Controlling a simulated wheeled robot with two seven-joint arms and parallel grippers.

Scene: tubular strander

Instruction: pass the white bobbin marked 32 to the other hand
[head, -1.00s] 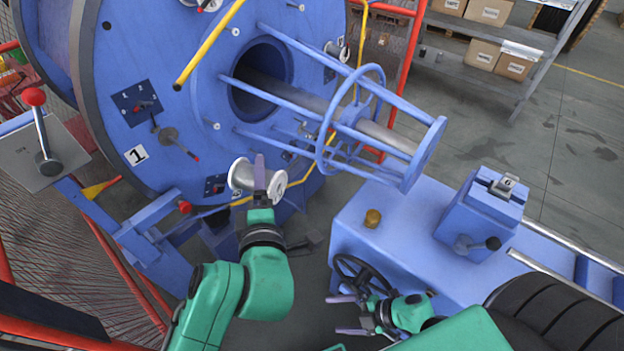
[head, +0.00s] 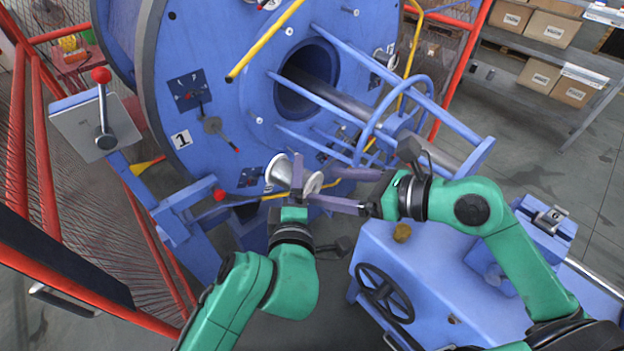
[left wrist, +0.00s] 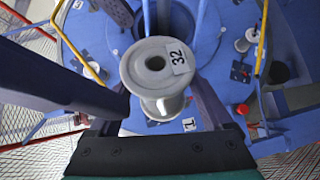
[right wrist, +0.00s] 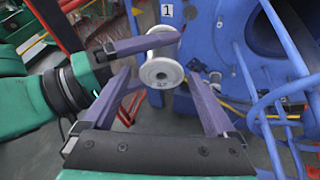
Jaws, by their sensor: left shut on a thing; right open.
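The white bobbin (head: 279,174) hangs in the air in front of the big blue disc, with its axis roughly level. The label 32 on its end flange reads clearly in the left wrist view (left wrist: 154,66). My left gripper (head: 298,172) is shut on the bobbin, its fingers across the middle between the two flanges. My right gripper (head: 345,190) is open, its fingers pointing left toward the bobbin's right flange. In the right wrist view the bobbin (right wrist: 161,73) shows between the spread right fingers, just beyond their tips or level with them; contact cannot be told.
The blue strander disc (head: 215,60) with its rod cage stands close behind the bobbin. A lever box (head: 95,125) and red fence stand at left. A blue bench (head: 440,265) with a handwheel (head: 383,293) lies under my right arm. Shelves with boxes are at the back right.

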